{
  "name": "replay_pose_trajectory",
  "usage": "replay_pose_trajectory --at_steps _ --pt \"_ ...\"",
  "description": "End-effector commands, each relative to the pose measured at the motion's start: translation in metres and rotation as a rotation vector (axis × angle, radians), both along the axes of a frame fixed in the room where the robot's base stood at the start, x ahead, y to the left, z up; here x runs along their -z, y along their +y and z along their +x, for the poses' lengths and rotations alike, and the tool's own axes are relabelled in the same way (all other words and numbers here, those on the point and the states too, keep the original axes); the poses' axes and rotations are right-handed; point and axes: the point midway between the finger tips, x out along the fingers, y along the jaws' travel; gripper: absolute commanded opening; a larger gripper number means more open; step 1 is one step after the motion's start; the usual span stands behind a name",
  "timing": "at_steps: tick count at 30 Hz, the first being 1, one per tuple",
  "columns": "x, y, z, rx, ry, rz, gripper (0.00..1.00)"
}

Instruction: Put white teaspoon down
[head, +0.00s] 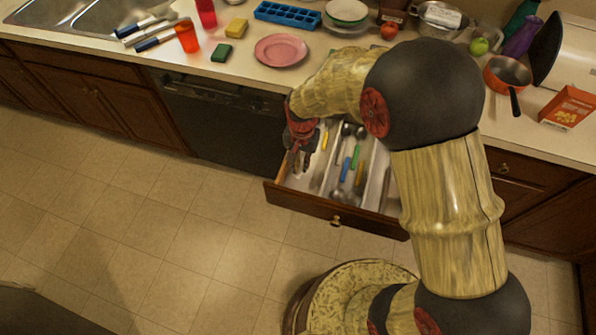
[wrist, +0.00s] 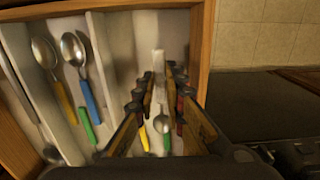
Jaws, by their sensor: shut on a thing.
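My gripper (head: 300,158) is low over the left end of the open drawer (head: 318,209). In the wrist view its fingers (wrist: 158,92) are closed around a narrow white piece, which looks like the white teaspoon (wrist: 158,62). The rest of the teaspoon is hard to make out, and I cannot tell whether it touches the drawer bottom. Below the fingers, in the same compartment, lie a green-handled spoon (wrist: 162,125) and a yellow-handled piece (wrist: 143,137).
White dividers split the drawer. Another compartment holds metal spoons with yellow and blue handles (wrist: 88,95). The counter above carries a pink plate (head: 281,50), a green sponge (head: 221,53), a blue ice tray (head: 287,14) and an orange pan (head: 506,73). The floor in front is clear.

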Motion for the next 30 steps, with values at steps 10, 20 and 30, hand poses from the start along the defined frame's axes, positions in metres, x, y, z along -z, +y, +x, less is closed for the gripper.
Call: replay_pose_trajectory --at_steps 10,20,30 --pt "0.035 0.009 0.004 0.0 0.0 0.0 0.0" --pt "0.041 0.009 0.005 0.0 -0.001 0.001 0.0" --pt "0.045 0.009 0.005 0.0 -0.001 0.001 0.19"
